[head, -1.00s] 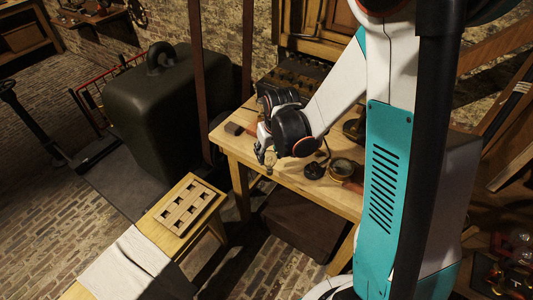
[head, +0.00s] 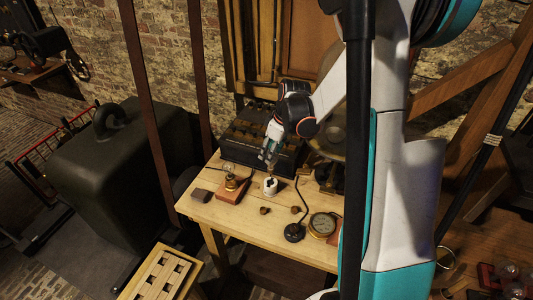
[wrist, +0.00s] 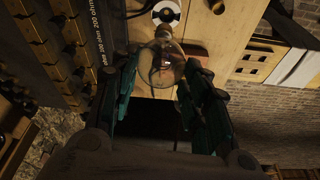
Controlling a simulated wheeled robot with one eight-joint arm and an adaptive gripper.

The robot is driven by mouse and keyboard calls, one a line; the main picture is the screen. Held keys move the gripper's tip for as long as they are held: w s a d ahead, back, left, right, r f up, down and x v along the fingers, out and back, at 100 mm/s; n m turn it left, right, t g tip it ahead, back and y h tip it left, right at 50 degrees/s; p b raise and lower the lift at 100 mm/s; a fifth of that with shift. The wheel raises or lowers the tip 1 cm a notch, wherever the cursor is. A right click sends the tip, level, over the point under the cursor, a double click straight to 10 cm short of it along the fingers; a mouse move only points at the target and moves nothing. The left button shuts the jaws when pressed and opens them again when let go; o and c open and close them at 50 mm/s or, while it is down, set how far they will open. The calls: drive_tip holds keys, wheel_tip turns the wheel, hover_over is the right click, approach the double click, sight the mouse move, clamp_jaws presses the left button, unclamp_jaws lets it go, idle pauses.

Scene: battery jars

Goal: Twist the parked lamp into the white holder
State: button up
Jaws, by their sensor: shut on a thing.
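My gripper (head: 267,156) is over the table, just above the white holder (head: 270,186). In the wrist view, my gripper (wrist: 163,72) is shut on the clear glass bulb of the lamp (wrist: 163,64), with a teal finger on each side. The lamp's narrow cap points toward the white holder (wrist: 166,12), whose dark round opening still shows. The cap appears close to the holder but outside the opening; I cannot tell whether they touch. In the head view the fingers hide most of the lamp.
A second bulb stands in a brass socket on a wooden base (head: 232,188) left of the holder. A large dark box (head: 262,135) stands behind.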

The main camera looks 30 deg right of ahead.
sight(271, 166)
drive_tip(key=shift+f+b, duration=1.55)
drive_tip(key=shift+f, duration=0.95)
drive_tip(key=shift+s+f+b, duration=0.1)
drive_tip(key=shift+f+b, duration=1.1)
drive_tip(key=shift+b, duration=0.1)
drive_tip(key=m+h+b, duration=0.1)
drive_tip(key=m, duration=0.3)
drive_tip(key=shift+a, duration=0.1)
drive_tip(key=shift+m+h, duration=0.4)
drive_tip(key=shift+m, duration=0.8)
drive_tip(key=m+b, duration=0.1)
drive_tip(key=m, duration=0.1)
drive_tip(key=shift+m+h, duration=0.3)
drive_tip(key=shift+m, duration=0.1)
drive_tip(key=m+h, duration=0.1)
drive_tip(key=m, duration=0.2)
drive_tip(key=shift+m, duration=0.3)
